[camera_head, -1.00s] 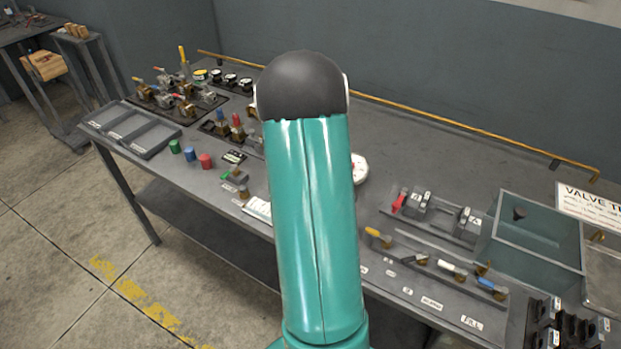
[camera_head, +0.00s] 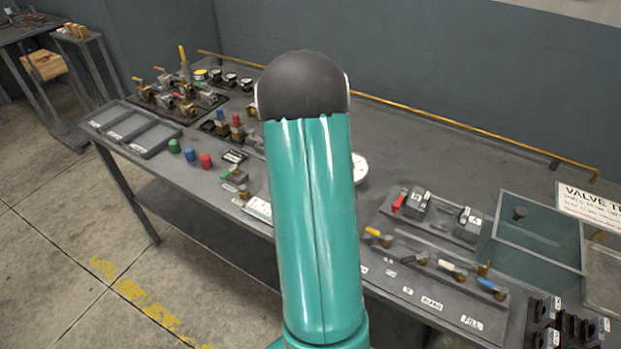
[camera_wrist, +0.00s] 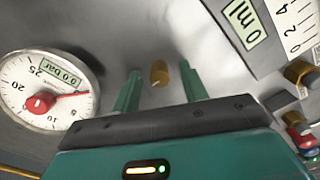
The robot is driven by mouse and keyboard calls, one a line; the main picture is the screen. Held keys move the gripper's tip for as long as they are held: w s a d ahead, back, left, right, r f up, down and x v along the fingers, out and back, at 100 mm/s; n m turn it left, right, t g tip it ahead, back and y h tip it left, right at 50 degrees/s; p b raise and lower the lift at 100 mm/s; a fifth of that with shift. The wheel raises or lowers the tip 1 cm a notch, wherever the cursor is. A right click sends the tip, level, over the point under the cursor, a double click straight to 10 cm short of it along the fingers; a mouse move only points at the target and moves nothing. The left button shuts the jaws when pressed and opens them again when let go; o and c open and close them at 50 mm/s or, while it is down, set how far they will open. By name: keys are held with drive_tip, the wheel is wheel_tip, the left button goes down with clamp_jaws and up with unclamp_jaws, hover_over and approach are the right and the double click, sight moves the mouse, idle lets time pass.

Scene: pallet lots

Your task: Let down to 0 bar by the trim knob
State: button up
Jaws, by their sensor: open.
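In the wrist view a round white gauge (camera_wrist: 60,110) stands at the left, with a red hub, a red needle pointing right and a small display (camera_wrist: 60,76) that seems to read 0.0 bar. A short brass knob (camera_wrist: 159,72) stands on the grey surface. My gripper (camera_wrist: 160,84) is open, with its two green fingers apart on either side of the knob; I see no contact. The frames do not show a label naming this knob. In the head view my arm hides the knob and gripper, and only the gauge's edge (camera_head: 360,168) shows.
A display reading 0 ml (camera_wrist: 243,22) and a scale plate are at upper right in the wrist view, with another brass knob (camera_wrist: 299,71) below. In the head view, a lever row (camera_head: 440,264) and a clear tank (camera_head: 535,235) stand right, valves (camera_head: 175,95) left.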

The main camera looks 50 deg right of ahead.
wheel_tip(320, 180, up, 14)
drive_tip(key=shift+f, duration=0.15)
idle(0.7)
drive_tip(key=w+a+r+n+t, duration=0.1)
drive_tip(key=a+r, duration=0.3)
drive_tip(key=a, duration=0.8)
drive_tip(key=w+a+r+n+t, duration=0.15)
drive_tip(key=a+r, duration=0.35)
drive_tip(key=a, duration=0.6)
drive_tip(key=s+a+n+t, duration=0.1)
drive_tip(key=s+a, duration=0.4)
drive_tip(key=a, duration=0.4)
drive_tip(key=s+a+n+t, duration=0.2)
drive_tip(key=s+a, duration=0.3)
drive_tip(key=a, duration=0.4)
drive_tip(key=shift+a+f, duration=0.2)
drive_tip(key=shift+a, duration=0.1)
drive_tip(key=shift+n, duration=0.25)
